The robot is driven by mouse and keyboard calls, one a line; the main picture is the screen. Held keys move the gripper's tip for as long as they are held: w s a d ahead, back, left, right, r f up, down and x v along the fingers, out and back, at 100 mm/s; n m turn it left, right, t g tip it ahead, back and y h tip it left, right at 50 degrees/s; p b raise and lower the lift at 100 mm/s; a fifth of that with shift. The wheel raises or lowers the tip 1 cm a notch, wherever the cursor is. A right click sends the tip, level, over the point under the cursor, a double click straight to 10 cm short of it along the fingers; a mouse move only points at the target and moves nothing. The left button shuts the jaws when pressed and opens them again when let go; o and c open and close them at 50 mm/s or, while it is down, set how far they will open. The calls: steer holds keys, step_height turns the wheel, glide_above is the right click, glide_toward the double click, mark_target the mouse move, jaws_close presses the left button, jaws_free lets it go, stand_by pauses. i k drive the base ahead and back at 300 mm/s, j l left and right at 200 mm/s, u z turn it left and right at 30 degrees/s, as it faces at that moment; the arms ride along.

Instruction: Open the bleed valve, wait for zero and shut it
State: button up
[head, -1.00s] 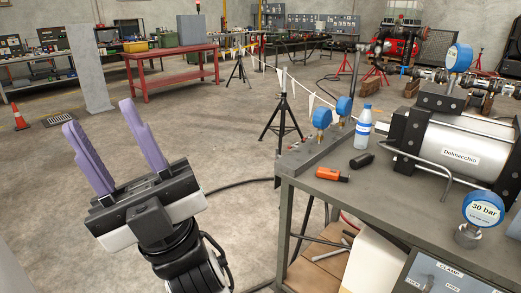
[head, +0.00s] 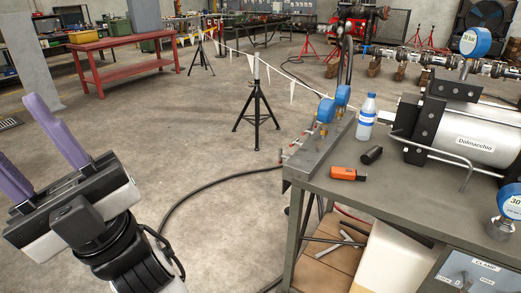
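My gripper (head: 30,150) is at the lower left of the head view, over open floor, with its two purple fingers spread apart and nothing between them. It is well left of the grey bench (head: 415,200). Two blue-capped gauges (head: 326,110) stand on a metal manifold block (head: 325,141) at the bench's left edge. Small fittings with red parts (head: 291,150) show on the block's left side; I cannot tell which is the bleed valve. Another blue gauge (head: 475,41) sits above the steel cylinder unit (head: 465,125). A gauge marked 30 (head: 512,203) is cut by the right edge.
A water bottle (head: 367,117), a black cylindrical piece (head: 372,155) and an orange tool (head: 347,173) lie or stand on the bench near the block. A black tripod (head: 257,105) with bunting and a hose (head: 200,205) are on the floor left of the bench.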

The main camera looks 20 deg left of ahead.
mark_target(281, 155)
steer(key=i+j, duration=0.1)
steer(key=j, duration=0.4)
steer(key=i+j+u, duration=0.1)
steer(key=j, duration=0.35)
steer(key=i+j+u, duration=0.3)
steer(key=j, duration=0.2)
steer(key=i+j+u, duration=0.25)
steer(key=i+j, duration=0.15)
steer(key=i, duration=0.05)
